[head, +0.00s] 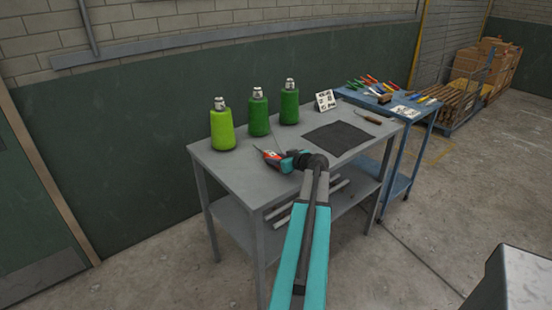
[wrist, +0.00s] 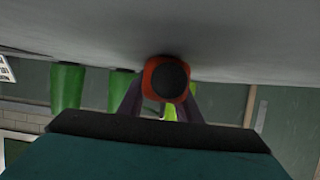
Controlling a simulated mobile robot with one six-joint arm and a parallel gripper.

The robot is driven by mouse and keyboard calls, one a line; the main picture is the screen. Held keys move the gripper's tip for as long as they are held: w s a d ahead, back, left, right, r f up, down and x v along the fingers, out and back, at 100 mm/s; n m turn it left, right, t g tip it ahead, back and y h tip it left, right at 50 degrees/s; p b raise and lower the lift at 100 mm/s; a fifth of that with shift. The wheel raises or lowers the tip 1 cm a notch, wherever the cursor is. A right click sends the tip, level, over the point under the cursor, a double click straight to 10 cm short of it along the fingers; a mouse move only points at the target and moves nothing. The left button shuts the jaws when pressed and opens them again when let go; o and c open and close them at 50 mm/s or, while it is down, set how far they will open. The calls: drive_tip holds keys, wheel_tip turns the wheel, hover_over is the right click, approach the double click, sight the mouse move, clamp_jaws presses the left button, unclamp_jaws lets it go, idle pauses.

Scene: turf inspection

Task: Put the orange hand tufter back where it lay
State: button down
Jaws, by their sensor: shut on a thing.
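The orange hand tufter (head: 271,156) is at the front left of the grey table, below the green spools in the head view. My gripper (head: 284,159) is shut on it. In the wrist view, which is upside down, the tufter's round orange end with a dark face (wrist: 170,80) sits between the two dark fingers of my gripper (wrist: 165,98). It is close to the grey tabletop (wrist: 230,40). I cannot tell whether it touches the top. A thin tip points up and left in the head view.
A light green spool (head: 222,130) and two darker green spools (head: 259,115) stand along the table's back. A dark mat (head: 338,138), a marked card (head: 325,100) and a wooden-handled tool (head: 367,117) lie to the right. A blue cart (head: 425,112) with several coloured tools stands beyond.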

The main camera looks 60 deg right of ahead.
idle(0.4)
drive_tip(key=c, duration=1.3)
unclamp_jaws()
drive_tip(key=shift+f, duration=0.1)
drive_tip(key=shift+r, duration=0.2)
drive_tip(key=shift+s+a, duration=0.1)
drive_tip(key=shift+s, duration=0.15)
drive_tip(key=b+v, duration=0.2)
drive_tip(key=v, duration=0.8)
drive_tip(key=shift+s+a+b, duration=0.1)
drive_tip(key=shift+s+b, duration=0.1)
drive_tip(key=shift+b, duration=0.2)
drive_tip(key=shift+s+a+r, duration=0.1)
drive_tip(key=shift+s+r, duration=0.25)
drive_tip(key=shift+s, duration=0.1)
